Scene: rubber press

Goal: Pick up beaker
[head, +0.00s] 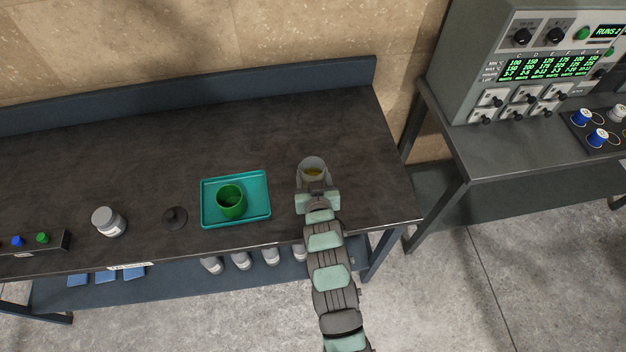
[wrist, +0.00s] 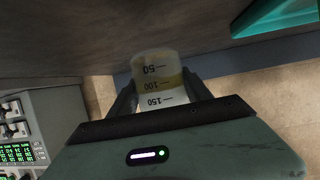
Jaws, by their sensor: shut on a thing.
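The beaker (head: 313,168) is a translucent cup with yellowish contents, at the right part of the dark bench in the head view. In the wrist view the beaker (wrist: 157,72) shows black marks 50, 100 and 150, with a yellow band around the middle. My gripper (head: 314,180) has its two dark fingers on either side of the beaker, shut on it. In the wrist view my gripper (wrist: 158,92) clasps its sides. I cannot tell whether the beaker touches the bench top or hangs just above it.
A teal tray (head: 262,209) with a green cup (head: 231,201) sits left of the beaker. Farther left are a dark knobbed lid (head: 174,217), a grey-white jar (head: 108,221) and a button box (head: 40,243). A control machine (head: 530,70) stands at right. Bench behind the tray is clear.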

